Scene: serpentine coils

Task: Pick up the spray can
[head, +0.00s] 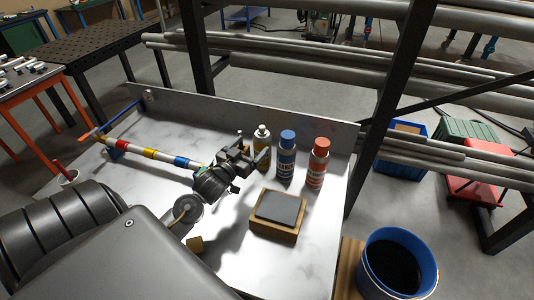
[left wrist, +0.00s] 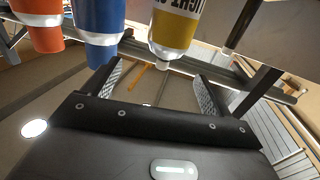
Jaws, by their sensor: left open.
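Two spray-can shapes stand upright on the white table (head: 330,225): a blue-capped can (head: 287,157) and an orange-capped can (head: 318,163). A white-topped bottle with a yellow label (head: 263,140) stands left of them. My left gripper (head: 243,158) is open and empty, just left of the bottle and partly covering it. In the left wrist view, which shows them upside down, the bottle (left wrist: 174,28) is nearly in line with the open jaws (left wrist: 156,85). The blue can (left wrist: 98,38) and orange can (left wrist: 42,30) are off to the left. My right gripper is not in view.
A wooden block with a dark top (head: 277,212) lies in front of the cans. A striped tube (head: 150,153) lies left of my gripper. A low metal wall (head: 230,112) runs behind. A blue bucket (head: 398,262) stands right of the table.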

